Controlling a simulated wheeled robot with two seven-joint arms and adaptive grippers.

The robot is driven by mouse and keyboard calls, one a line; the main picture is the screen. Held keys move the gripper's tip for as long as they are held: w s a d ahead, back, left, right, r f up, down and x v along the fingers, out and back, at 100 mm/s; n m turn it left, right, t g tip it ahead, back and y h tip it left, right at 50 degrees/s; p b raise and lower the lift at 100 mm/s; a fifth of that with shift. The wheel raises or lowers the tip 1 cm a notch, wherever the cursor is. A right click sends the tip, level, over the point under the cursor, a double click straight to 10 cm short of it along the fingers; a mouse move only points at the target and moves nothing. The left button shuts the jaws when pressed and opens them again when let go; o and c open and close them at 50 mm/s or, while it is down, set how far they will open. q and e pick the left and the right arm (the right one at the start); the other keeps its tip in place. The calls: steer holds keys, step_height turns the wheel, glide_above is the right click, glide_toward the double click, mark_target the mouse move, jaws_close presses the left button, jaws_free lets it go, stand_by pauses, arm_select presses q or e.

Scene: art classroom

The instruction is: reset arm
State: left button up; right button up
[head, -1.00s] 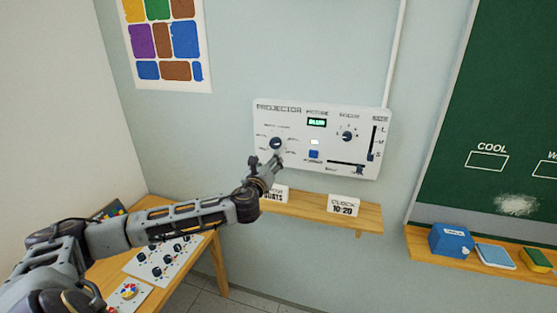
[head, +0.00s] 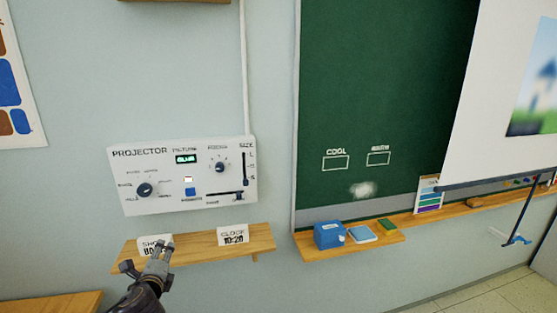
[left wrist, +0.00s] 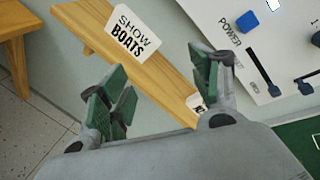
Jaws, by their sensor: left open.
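My left gripper (head: 145,262) is at the lower left of the head view, in front of the small wooden shelf below the projector panel. In the left wrist view its green-padded fingers (left wrist: 158,90) are apart with nothing between them. The gripper partly covers the "SHOW BOATS" card (head: 154,244) in the head view. That card (left wrist: 135,34) shows fully in the left wrist view, on the shelf. My right gripper is in neither view.
The white projector panel (head: 190,205) with knobs and sliders is on the wall above the shelf (head: 205,250). A clock card (head: 232,236) stands on the shelf. To the right are a green chalkboard (head: 360,100) and a ledge with a blue box (head: 328,235).

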arm_select(q)
steer(key=s+d+f+n+g+h, duration=0.2)
steer(key=s+d+f+n+g, duration=0.15)
steer(key=s+f+n, duration=0.4)
steer(key=s+d+f+n+g+h, duration=0.1)
steer(key=s+d+f+n+g, duration=0.3)
steer(key=s, duration=0.6)
steer(key=s+d+f+n+g+h, duration=0.25)
steer(key=s+d+f+n, duration=0.25)
steer(key=s+f+n, duration=0.3)
steer(key=s+f+m+g+b, duration=0.1)
steer(key=s+f, duration=0.1)
steer(key=f, duration=1.5)
steer(key=s+f+m+g+b, duration=0.1)
steer(key=s+f, duration=0.1)
steer(key=f, duration=1.5)
steer(key=s+a+f+b, duration=0.1)
steer(key=s+a+f, duration=0.1)
steer(key=s+f, duration=0.9)
steer(key=s+a+f+b, duration=0.1)
steer(key=s+a+f, duration=0.1)
steer(key=s+f, duration=0.8)
steer(key=shift+s+f+g, duration=0.35)
steer(key=shift+s+g, duration=0.05)
steer(key=shift+s, duration=0.2)
